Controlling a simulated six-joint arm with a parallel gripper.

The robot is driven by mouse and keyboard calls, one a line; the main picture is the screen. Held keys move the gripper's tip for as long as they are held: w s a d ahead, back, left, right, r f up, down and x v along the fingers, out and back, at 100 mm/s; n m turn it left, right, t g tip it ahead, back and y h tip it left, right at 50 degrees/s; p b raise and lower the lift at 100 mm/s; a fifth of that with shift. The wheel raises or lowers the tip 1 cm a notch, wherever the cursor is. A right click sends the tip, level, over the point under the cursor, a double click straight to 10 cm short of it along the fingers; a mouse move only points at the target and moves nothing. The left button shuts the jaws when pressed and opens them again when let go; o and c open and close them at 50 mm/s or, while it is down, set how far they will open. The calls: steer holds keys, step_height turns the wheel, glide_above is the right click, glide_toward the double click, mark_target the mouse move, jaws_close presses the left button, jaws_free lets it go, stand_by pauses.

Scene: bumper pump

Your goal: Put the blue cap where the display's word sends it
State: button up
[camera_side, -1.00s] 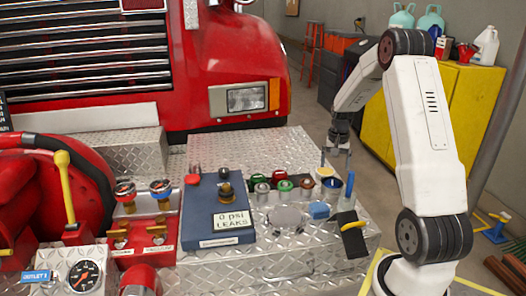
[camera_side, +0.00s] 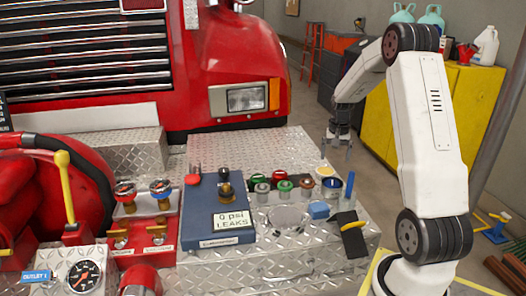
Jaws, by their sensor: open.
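The blue box's white display (camera_side: 232,220) reads "0 psi LEAKS". A round blue piece (camera_side: 331,186), which looks like the blue cap, sits near the right end of the row of small parts on the metal deck. My gripper (camera_side: 338,154) is open and empty, with its fingers pointing down. In the picture it is above and slightly right of that blue piece, apart from it. Several caps or fittings with green and red tops (camera_side: 284,188) stand to the left. I cannot tell what lies inside the small cups.
A blue block (camera_side: 318,209) and a black piece with a yellow handle (camera_side: 351,233) lie at the deck's right front. The blue box (camera_side: 212,192) carries a red knob and a dark fitting. Red valves and a gauge (camera_side: 84,276) stand left. The deck (camera_side: 240,150) behind is clear.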

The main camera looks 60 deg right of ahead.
steer(key=w+a+n+t, duration=0.1)
steer(key=w+a+n, duration=0.2)
steer(key=a, duration=0.6)
steer(key=w+a+n, duration=0.2)
steer(key=a+n, duration=0.1)
steer(key=a, duration=0.7)
steer(key=s+a+n, duration=0.3)
steer(key=a, duration=0.5)
steer(key=s+a+f+n+t, duration=0.1)
steer(key=s+a+n, duration=0.2)
steer(key=a, duration=0.6)
steer(key=shift+s+a+f+n+t, duration=0.2)
steer(key=shift+a+f+n+t, duration=0.1)
steer(key=shift+n, duration=0.4)
